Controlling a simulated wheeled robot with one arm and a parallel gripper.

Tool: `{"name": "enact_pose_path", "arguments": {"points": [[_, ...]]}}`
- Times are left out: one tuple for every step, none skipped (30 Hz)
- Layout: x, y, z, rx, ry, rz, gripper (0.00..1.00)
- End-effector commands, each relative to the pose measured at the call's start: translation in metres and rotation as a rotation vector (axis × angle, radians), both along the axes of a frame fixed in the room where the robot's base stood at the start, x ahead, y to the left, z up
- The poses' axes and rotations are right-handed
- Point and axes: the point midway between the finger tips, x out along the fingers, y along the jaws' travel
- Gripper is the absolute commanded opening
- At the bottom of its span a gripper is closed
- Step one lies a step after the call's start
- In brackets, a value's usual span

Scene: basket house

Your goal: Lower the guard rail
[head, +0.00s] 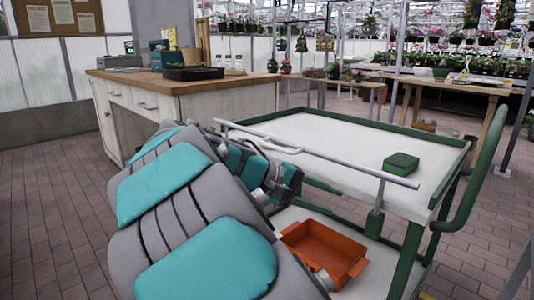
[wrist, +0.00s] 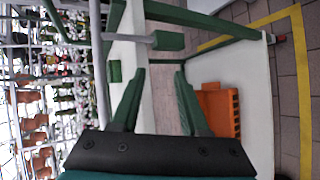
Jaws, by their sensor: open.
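The guard rail (head: 320,153) is a long grey bar along the near side of a green-framed cart. It stands raised above the white top (head: 340,140), on a grey post in a green bracket (head: 376,224) near its right end. In the wrist view the rail (wrist: 98,50) runs up the picture left of my fingers, and its post joins the green bracket (wrist: 168,40) beyond them. My gripper (wrist: 160,74) is open and empty, apart from the rail. In the head view my arm hides part of the cart's near side, and the fingertips cannot be made out.
A green box (head: 401,163) lies on the cart top. An orange bin (head: 324,250) is on the lower shelf. A green handle (head: 487,165) rises at the cart's right. A wooden-topped workbench (head: 190,83) stands behind left. Brick floor is free at left.

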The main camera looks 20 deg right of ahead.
Motion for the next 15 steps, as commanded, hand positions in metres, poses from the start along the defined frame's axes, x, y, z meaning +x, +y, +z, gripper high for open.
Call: {"name": "enact_pose_path", "arguments": {"points": [[0.020, 0.001, 0.005, -0.070, 0.010, 0.008, 0.45], [0.033, 0.003, 0.011, -0.116, 0.009, 0.016, 0.45], [0.048, 0.006, 0.019, -0.173, 0.009, 0.025, 0.45], [0.059, 0.009, 0.023, -0.216, 0.011, 0.032, 0.45], [0.071, 0.014, 0.028, -0.259, 0.010, 0.040, 0.45], [0.086, 0.020, 0.033, -0.311, 0.006, 0.053, 0.45], [0.097, 0.026, 0.036, -0.350, 0.005, 0.064, 0.45], [0.109, 0.032, 0.038, -0.386, 0.001, 0.076, 0.45], [0.122, 0.040, 0.041, -0.428, -0.009, 0.091, 0.45], [0.131, 0.047, 0.043, -0.459, -0.012, 0.102, 0.45], [0.139, 0.053, 0.043, -0.485, -0.014, 0.111, 0.45], [0.150, 0.062, 0.043, -0.518, -0.023, 0.125, 0.45], [0.157, 0.068, 0.044, -0.539, -0.030, 0.135, 0.45], [0.163, 0.074, 0.044, -0.561, -0.036, 0.146, 0.45], [0.171, 0.081, 0.043, -0.583, -0.043, 0.158, 0.45]]}}
